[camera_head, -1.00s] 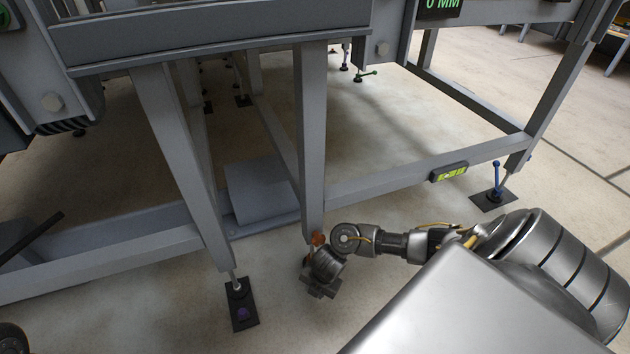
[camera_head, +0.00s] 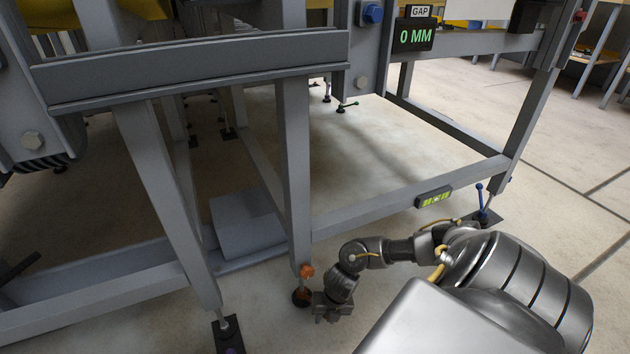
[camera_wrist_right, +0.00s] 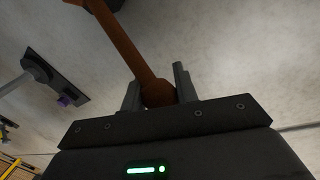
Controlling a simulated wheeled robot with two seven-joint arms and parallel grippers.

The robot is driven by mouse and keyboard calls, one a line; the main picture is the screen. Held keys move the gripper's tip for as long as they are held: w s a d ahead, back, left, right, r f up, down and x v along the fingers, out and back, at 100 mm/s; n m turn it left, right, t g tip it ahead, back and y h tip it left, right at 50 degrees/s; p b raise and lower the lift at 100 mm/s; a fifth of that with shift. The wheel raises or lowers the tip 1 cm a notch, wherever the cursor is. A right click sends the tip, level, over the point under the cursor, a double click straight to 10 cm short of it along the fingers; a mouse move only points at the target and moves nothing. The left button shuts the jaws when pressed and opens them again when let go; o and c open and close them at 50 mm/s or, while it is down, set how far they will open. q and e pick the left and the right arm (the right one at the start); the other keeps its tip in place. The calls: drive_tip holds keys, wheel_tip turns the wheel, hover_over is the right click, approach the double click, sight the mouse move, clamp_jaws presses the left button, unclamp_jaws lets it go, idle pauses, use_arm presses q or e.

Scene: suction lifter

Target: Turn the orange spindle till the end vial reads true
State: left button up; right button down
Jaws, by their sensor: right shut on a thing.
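The orange spindle (camera_head: 305,271) stands under the foot of the middle frame leg in the head view. In the right wrist view its orange-brown lever (camera_wrist_right: 136,52) runs down to a round end between the fingers. My right gripper (camera_wrist_right: 157,90) is shut on that end, with one finger on each side. In the head view my right gripper (camera_head: 319,302) is low at the right of the spindle, close to the floor. The end vial (camera_head: 434,197) is a small yellow-green level on the lower rail; its bubble is too small to read. My left gripper is not in view.
A blue-handled foot (camera_head: 481,198) stands at the right corner, near my right arm. Another foot with a dark pad (camera_head: 227,338) stands at the left leg. A gap display (camera_head: 415,36) reads 0 MM. Open floor lies beyond the rail.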

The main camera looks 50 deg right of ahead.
drive_tip(key=shift+d, duration=0.25)
drive_tip(key=c, duration=1.1)
unclamp_jaws()
